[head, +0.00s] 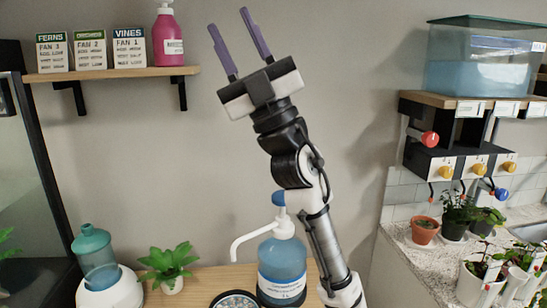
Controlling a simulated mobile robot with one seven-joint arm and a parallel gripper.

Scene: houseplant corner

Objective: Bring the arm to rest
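My gripper (239,44) is raised high in the middle of the head view, its two purple fingers pointing up. The fingers are apart with nothing between them. My arm comes up from the bottom, right of centre, and stands well above the wooden table (210,284). The gripper is to the right of the wall shelf and appears clear of it.
A blue pump bottle (283,265), a small potted plant (169,265) and a teal-topped jug (94,256) stand below. The shelf (110,73) holds cards and a pink bottle (167,36). A water tank (485,62) and potted plants (456,215) are at right.

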